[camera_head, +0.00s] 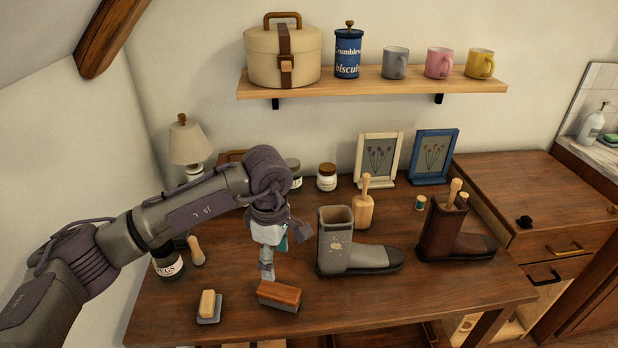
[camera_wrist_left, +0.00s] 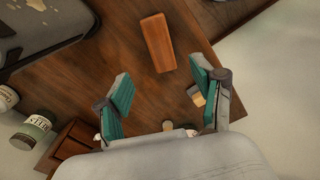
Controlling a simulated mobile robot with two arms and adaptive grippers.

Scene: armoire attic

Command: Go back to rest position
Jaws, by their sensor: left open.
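My left arm comes in from the left in the head view, and its left gripper (camera_head: 267,268) hangs above the table, behind and left of a wooden-backed brush (camera_head: 279,295). In the left wrist view the left gripper (camera_wrist_left: 166,98) has its two green-padded fingers spread wide with nothing between them. The brush (camera_wrist_left: 157,42) lies on the table beyond the fingertips, apart from them. The wooden table (camera_head: 210,325) is below the gripper. My right gripper does not show in either view.
A grey boot (camera_head: 340,245) stands close right of the gripper, and a brown boot (camera_head: 450,235) further right. A small brush (camera_head: 207,306), a jar (camera_head: 168,264) and a lamp (camera_head: 188,145) are at the left. A shelf (camera_head: 400,82) with mugs hangs above the table.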

